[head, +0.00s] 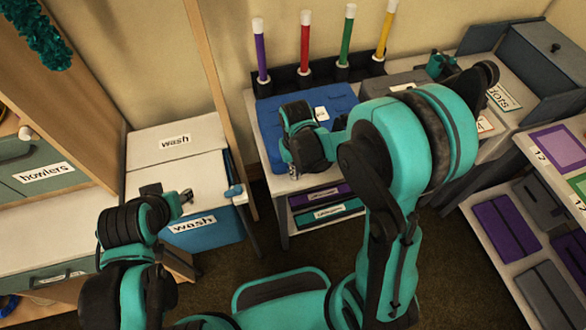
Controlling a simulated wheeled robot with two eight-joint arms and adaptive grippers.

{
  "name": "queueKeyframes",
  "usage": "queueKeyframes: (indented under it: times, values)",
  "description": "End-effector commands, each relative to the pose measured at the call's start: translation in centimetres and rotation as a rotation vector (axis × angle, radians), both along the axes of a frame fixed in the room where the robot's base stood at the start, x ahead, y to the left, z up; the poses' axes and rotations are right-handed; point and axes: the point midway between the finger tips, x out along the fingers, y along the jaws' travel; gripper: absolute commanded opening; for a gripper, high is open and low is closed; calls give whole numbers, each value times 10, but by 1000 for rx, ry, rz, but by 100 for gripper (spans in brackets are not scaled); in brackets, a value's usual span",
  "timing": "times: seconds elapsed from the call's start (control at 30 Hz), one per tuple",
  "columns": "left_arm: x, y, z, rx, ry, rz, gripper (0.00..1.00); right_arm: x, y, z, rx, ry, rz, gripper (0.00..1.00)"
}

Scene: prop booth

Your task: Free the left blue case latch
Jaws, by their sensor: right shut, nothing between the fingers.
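The blue case (268,118) lies flat on the table at upper centre, with its lid apparently down. My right arm crosses in front of it. My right gripper (296,173) is shut and empty at the case's near left edge; whether it touches the case I cannot tell. The left latch cannot be made out; the gripper and wrist cover part of the case's front. My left gripper (187,197) is far to the left, in front of the wash box, and apart from the case. Its fingers are too small to read.
Purple, red, green and yellow wands stand in a black rack (290,80) behind the case. A white and blue wash box (205,228) is at left, with a wooden post (231,100) between it and the table. Drawers (325,212) sit under the table. A shelf with purple and grey cases (505,228) is at right.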

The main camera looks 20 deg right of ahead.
Motion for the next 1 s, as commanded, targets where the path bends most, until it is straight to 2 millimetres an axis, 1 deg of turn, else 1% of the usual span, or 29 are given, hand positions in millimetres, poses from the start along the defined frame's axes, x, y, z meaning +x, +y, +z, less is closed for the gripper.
queueKeyframes:
  times: [0.03,0.43,0.83,1.0]
  values:
    - [0,0,-4,0,0,0,40,15,1,-4,3,-39,0,0]
    - [0,0,-7,0,0,0,40,11,1,-7,2,-39,-1,0]
    - [0,0,-16,0,0,0,40,4,0,-17,1,-40,-1,0]
    - [0,0,-13,0,0,0,40,3,0,-13,0,-40,-2,0]
